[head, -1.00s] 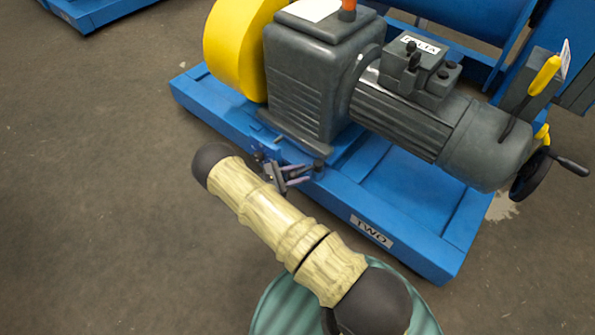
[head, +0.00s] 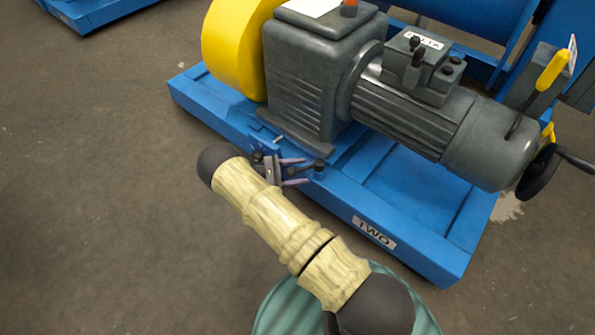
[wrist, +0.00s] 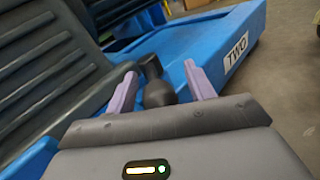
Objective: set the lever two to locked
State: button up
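The lever two is a small dark lever with a rounded black knob, on the near edge of the blue base frame (head: 420,235) marked TWO. Its pivot end (head: 319,167) shows just right of my gripper (head: 292,172) in the head view. In the wrist view the lever's knob (wrist: 158,93) lies between the two lilac fingers of my gripper (wrist: 162,84), with gaps on both sides. My gripper is open around it, and no clear contact shows. The fingers partly hide the lever in the head view.
A dark gearbox and motor (head: 420,120) stand on the frame just behind the lever. A yellow guard (head: 230,50) is at the left. A black handwheel (head: 540,172) sticks out at the right. The floor (head: 90,200) at left is clear.

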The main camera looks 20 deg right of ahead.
jog(key=shift+a, duration=0.2)
jog(key=shift+w+a+r, duration=0.1)
jog(key=shift+w+a, duration=0.05)
jog(key=shift+a, duration=0.35)
jog(key=w+a, duration=0.2)
jog(key=a, duration=1.4)
jog(key=shift+b, duration=0.3)
